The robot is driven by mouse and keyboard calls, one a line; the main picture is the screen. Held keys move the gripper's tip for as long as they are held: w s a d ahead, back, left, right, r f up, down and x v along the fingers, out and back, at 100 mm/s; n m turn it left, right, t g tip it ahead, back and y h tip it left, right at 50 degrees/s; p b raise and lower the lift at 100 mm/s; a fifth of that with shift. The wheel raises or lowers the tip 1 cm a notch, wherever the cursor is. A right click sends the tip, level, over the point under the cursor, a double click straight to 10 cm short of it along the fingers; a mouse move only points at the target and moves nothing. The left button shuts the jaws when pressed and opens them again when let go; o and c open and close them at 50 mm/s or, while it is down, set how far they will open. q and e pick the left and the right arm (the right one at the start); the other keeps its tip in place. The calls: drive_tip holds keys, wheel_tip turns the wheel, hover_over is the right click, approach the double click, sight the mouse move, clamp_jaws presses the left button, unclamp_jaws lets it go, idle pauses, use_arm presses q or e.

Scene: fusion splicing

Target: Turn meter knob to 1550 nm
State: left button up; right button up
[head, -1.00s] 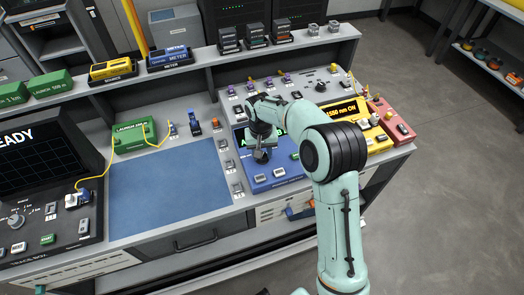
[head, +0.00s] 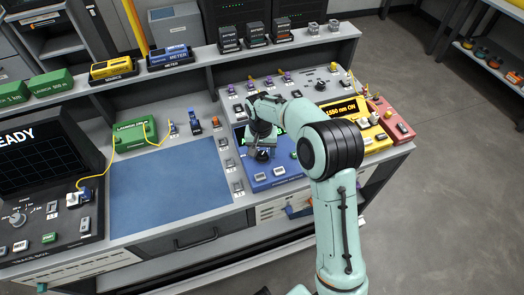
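The blue meter (head: 277,181) lies on the bench right of the blue mat. Its dark screen, with a strip of green text, is partly hidden behind my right gripper. A small dark knob (head: 263,156) shows on the meter's upper left part, just below the gripper. My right gripper (head: 262,149) points down at the knob, with its fingers at or very close to it. The fingers are small and dark here, so I cannot tell whether they are shut on the knob. The knob's setting is too small to read. My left gripper is not in view.
A yellow source box (head: 352,122) reading "1550 nm ON" and a red box (head: 392,124) stand right of the meter. The blue mat (head: 170,187) is clear. A green launch box (head: 134,135) with a yellow fibre stands behind it. A shelf (head: 190,66) runs along the back.

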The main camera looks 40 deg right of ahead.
sight(261, 154)
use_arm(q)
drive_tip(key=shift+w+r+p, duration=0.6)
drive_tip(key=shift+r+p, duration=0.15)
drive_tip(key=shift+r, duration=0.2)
use_arm(e)
wheel_tip(261, 154, up, 13)
drive_tip(key=shift+a+r, duration=0.15)
drive_tip(key=shift+r, duration=0.05)
drive_tip(key=shift+f, duration=0.1)
